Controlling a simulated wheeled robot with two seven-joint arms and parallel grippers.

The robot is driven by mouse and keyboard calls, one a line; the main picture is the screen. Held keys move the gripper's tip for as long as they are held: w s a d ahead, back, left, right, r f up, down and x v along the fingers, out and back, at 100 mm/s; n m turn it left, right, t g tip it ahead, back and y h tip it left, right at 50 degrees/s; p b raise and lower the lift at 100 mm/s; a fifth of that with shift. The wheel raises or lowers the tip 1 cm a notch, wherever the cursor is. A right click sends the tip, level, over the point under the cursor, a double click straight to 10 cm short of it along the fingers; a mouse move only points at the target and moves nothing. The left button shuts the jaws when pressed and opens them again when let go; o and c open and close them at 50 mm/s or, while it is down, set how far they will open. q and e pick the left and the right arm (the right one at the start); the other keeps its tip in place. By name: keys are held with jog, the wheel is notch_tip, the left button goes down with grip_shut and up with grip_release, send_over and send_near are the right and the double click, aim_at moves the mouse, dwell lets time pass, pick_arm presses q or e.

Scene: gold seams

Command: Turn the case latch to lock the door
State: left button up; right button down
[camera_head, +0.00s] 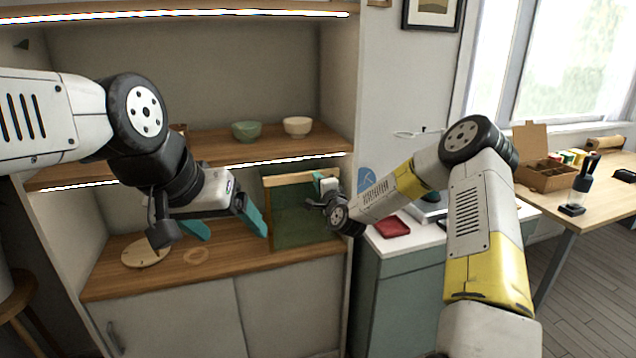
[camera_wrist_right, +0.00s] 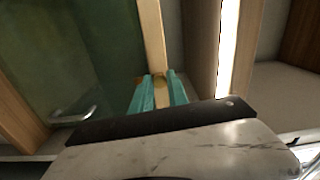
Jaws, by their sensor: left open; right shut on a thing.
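The display case, with a light wooden frame (camera_head: 288,180) and a dark green door (camera_head: 300,215), stands on the cabinet's wooden counter. In the right wrist view the door (camera_wrist_right: 85,55) carries a metal handle (camera_wrist_right: 75,117). My right gripper (camera_head: 318,181) is at the case's upper right corner. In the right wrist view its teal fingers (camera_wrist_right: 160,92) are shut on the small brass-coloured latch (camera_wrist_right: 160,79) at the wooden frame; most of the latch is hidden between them. My left gripper (camera_head: 237,235) is open and empty, over the counter left of the case.
A round wooden board (camera_head: 146,251) lies on the counter at left. A green bowl (camera_head: 246,131) and a cream bowl (camera_head: 297,126) stand on the shelf above. A red cloth (camera_head: 392,226) lies on the side counter at right.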

jog(key=shift+m, duration=0.6)
jog(key=c, duration=1.3)
grip_release()
jog(key=v, duration=0.8)
